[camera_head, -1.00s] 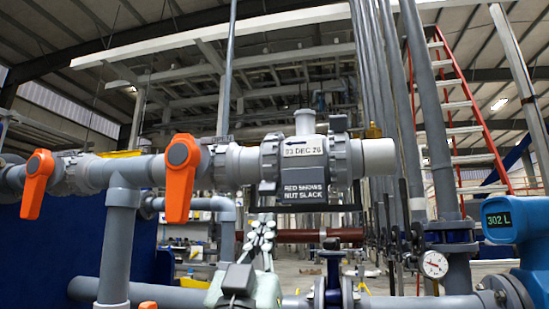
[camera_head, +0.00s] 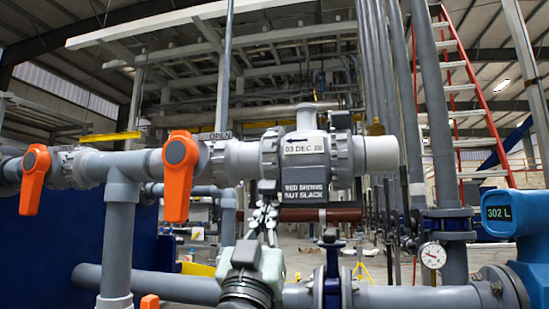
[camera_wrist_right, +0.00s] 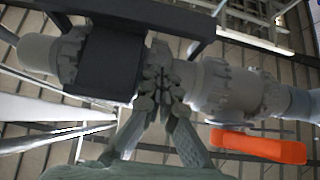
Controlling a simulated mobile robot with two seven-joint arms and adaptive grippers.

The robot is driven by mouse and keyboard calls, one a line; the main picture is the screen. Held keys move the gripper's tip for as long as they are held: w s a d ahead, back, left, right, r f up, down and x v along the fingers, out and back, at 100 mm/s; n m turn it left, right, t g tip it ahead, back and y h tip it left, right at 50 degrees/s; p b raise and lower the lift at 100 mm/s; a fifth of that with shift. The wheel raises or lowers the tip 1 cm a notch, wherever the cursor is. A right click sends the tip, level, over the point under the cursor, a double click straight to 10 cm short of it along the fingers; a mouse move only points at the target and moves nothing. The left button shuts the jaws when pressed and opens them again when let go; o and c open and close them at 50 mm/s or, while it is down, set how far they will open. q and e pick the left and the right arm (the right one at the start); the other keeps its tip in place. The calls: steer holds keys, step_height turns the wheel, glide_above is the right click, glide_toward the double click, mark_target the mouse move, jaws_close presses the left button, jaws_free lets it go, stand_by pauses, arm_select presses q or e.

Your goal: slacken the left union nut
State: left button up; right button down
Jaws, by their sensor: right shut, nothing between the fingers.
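The left union nut (camera_head: 271,157) is a grey ribbed ring on the horizontal grey pipe, at the left end of the strainer-like body (camera_head: 304,146). No red shows on it. A dark plate reading "RED SHOWS NUT SLACK" (camera_head: 304,183) hangs under the body. My right gripper (camera_head: 267,192) is shut and empty, pointing up just below the nut, left of the plate. In the right wrist view its fingertips (camera_wrist_right: 161,78) overlap the nut and hide part of it; I cannot tell whether they touch. My left gripper is not in view.
Two orange valve handles (camera_head: 180,176) (camera_head: 35,180) hang to the left; the nearer one also shows in the wrist view (camera_wrist_right: 260,146). The right union nut (camera_head: 343,155) is beyond the plate. A lower pipe (camera_head: 400,298), a gauge (camera_head: 433,255) and a blue meter (camera_head: 512,215) stand below and right.

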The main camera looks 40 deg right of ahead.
steer(key=shift+r, duration=0.15)
steer(key=shift+r+p, duration=0.35)
steer(key=shift+r, duration=0.15)
steer(key=shift+s+a, duration=0.1)
